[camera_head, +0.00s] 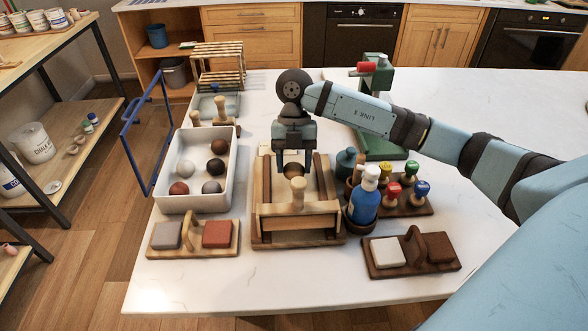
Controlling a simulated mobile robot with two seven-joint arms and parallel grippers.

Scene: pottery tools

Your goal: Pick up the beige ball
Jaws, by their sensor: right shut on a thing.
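My right gripper (294,160) points down over the wooden box (327,190) in the middle of the table. It is shut on a tan-brown ball (294,170), which shows between its fingers. The ball is shaded and partly hidden by the fingers and the box's upright peg (298,194), so I cannot tell whether it is the beige one. A pale, off-white ball (187,169) lies in the white bin (196,203) to the left, with brown, dark and reddish balls. My left gripper is out of view.
A blue bottle (365,200) and colored-handled stamps (407,172) stand right of the box. Block holders (193,251) (425,271) lie at the front left and right. A green press (375,100) stands behind. The front middle of the table is clear.

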